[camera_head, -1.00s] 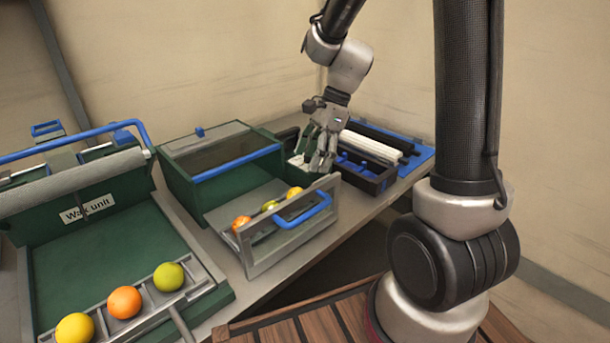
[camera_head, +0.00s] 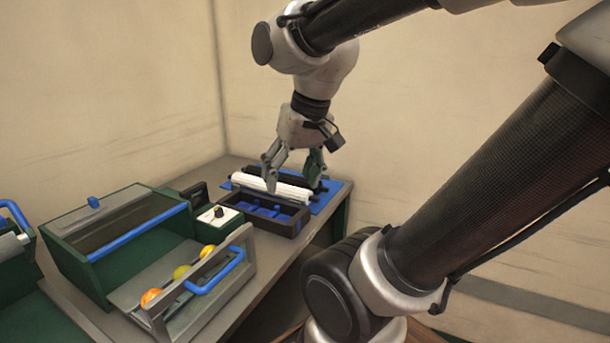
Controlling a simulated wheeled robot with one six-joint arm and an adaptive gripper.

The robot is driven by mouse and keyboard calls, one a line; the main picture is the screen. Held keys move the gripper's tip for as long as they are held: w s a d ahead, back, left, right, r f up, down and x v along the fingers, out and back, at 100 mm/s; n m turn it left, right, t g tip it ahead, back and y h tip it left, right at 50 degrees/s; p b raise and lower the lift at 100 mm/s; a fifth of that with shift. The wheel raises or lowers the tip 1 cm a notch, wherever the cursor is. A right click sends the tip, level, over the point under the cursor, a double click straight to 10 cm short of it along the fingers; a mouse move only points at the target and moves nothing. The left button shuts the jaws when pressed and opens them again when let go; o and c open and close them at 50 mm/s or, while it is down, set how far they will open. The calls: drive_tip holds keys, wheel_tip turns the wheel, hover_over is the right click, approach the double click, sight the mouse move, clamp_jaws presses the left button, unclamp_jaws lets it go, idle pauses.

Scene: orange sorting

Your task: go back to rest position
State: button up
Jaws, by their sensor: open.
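My gripper (camera_head: 293,180) hangs fingers down above the white roller (camera_head: 277,186) and the dark tray (camera_head: 262,213) at the far end of the bench. My arm reaches in from the upper right. Whether the fingertips touch the roller cannot be told from this view.
A blue mat (camera_head: 330,196) lies at the right.

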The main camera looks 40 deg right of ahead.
drive_tip(key=shift+s+d+r+n+t+h, duration=0.1)
drive_tip(key=shift+s+d+n+t+h, duration=0.2)
drive_tip(key=shift+s+n, duration=0.35)
drive_tip(key=shift+s+d+r+n+t, duration=0.1)
drive_tip(key=shift+s+d+n, duration=0.3)
drive_tip(key=shift+s+n, duration=0.25)
idle(0.4)
